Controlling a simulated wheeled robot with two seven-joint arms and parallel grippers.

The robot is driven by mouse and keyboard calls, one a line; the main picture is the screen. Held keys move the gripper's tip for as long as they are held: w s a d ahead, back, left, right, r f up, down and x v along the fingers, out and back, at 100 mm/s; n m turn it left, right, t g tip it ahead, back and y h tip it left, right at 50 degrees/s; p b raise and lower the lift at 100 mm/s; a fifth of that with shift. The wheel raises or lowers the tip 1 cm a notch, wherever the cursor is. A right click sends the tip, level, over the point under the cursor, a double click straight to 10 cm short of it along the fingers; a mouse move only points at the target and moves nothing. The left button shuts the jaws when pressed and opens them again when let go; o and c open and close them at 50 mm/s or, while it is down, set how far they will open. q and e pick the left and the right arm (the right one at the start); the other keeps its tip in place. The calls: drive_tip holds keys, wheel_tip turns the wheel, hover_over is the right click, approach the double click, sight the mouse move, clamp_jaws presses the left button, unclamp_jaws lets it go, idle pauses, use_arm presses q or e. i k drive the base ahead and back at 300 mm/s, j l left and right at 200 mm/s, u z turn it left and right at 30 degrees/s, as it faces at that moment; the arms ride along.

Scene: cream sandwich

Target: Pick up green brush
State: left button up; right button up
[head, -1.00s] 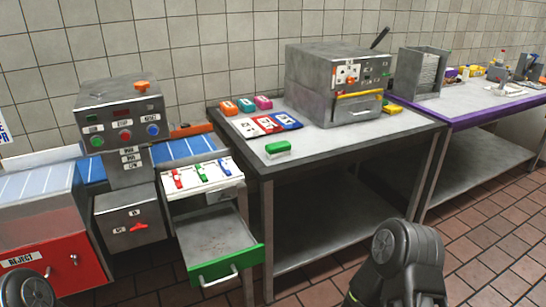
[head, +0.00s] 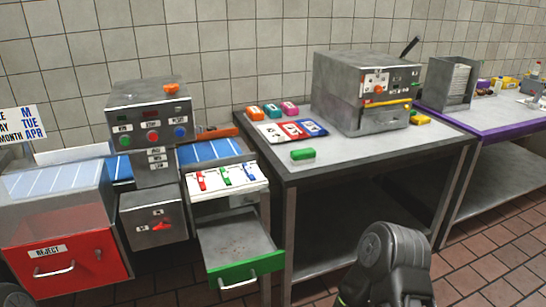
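A small green block-shaped brush (head: 303,154) lies near the front left edge of the grey metal table (head: 350,160). Its top is green and a pale strip shows beneath it. My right arm shows as a dark link at the lower right, in front of and below the table, well apart from the brush. A small dark part of my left arm shows at the lower left corner. Neither gripper's fingers are in view. Nothing covers the brush.
Three coloured blocks, orange, teal and pink (head: 290,108), and colour-marked cards (head: 292,130) lie behind the brush. A metal machine (head: 350,95) stands behind right. An open green-fronted drawer (head: 245,270) juts out at the front left. A red reject bin (head: 65,258) stands further left.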

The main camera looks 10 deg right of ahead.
sight(303, 156)
drive_tip(key=l+u, duration=0.2)
drive_tip(key=u, duration=0.2)
drive_tip(key=i+l+u, duration=0.1)
drive_tip(key=u, duration=0.35)
drive_tip(key=l+u, duration=0.5)
drive_tip(key=u, duration=0.3)
drive_tip(key=k+l+u, duration=0.1)
drive_tip(key=u, duration=0.35)
drive_tip(key=k+l+u, duration=0.5)
drive_tip(key=k+l, duration=0.35)
drive_tip(key=l, duration=0.55)
drive_tip(key=k+l+u, duration=0.45)
drive_tip(key=k+l, duration=1.05)
drive_tip(key=k, duration=0.05)
